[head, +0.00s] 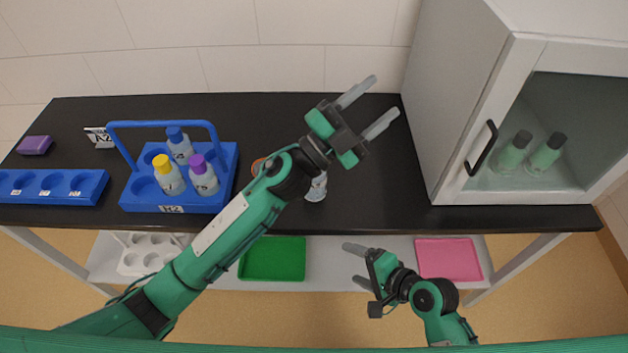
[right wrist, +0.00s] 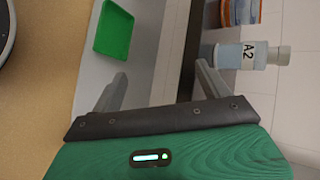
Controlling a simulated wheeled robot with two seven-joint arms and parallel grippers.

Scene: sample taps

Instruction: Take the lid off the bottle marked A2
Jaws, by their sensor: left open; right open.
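The bottle marked A2 (right wrist: 230,54) stands on the black counter, and its label shows in the right wrist view. My left gripper (head: 383,98) is open and empty, above the counter, up and right of the bottle. My right gripper (head: 352,264) is open and empty, in front of the counter's edge; its fingers also show in the right wrist view (right wrist: 161,75).
A blue carrier (head: 222,190) holds bottles with yellow, blue and purple lids. An orange item (head: 258,166) is partly hidden by my left arm. A glass-door cabinet (head: 455,130) stands right.

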